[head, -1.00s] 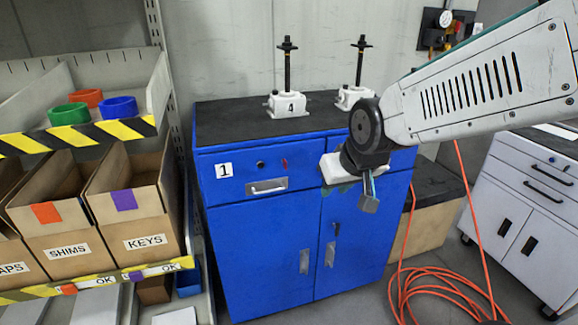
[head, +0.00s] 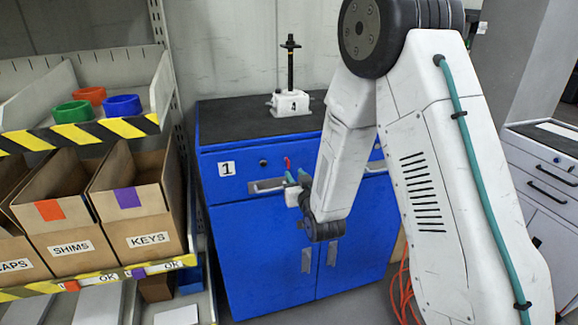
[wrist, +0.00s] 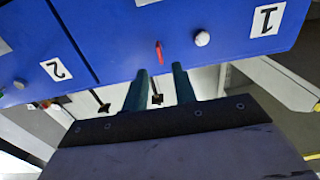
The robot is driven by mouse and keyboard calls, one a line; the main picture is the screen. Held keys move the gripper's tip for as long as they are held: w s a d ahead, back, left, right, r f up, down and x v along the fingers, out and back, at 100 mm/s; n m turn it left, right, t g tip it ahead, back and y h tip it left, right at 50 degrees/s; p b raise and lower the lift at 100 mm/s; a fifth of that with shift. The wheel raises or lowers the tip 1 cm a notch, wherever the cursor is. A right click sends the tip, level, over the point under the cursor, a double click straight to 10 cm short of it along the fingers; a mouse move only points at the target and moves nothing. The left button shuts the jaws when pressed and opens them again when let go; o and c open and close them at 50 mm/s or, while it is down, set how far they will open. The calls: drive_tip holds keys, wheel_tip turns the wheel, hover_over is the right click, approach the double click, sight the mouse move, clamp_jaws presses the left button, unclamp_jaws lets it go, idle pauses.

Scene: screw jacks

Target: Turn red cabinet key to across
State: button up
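The red key (head: 287,162) sticks out of the front of the blue cabinet (head: 255,250), right of a small round knob (head: 264,163) and the label 1 (head: 227,169). In the wrist view, which is turned upside down, the key (wrist: 159,52) stands roughly upright beside the pale knob (wrist: 202,38). My gripper (head: 298,177) is in front of the drawer, close to the key. In the wrist view its two teal fingers (wrist: 160,75) are apart and empty, with the key just beyond their tips. I see no contact with the key.
A drawer handle (head: 268,186) lies just below the key. A jack marked 4 (head: 291,104) stands on the black cabinet top (head: 230,122). My arm covers the cabinet's right side.

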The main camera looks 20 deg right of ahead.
sight(288, 163)
drive_tip(key=w, duration=0.7)
clamp_jaws()
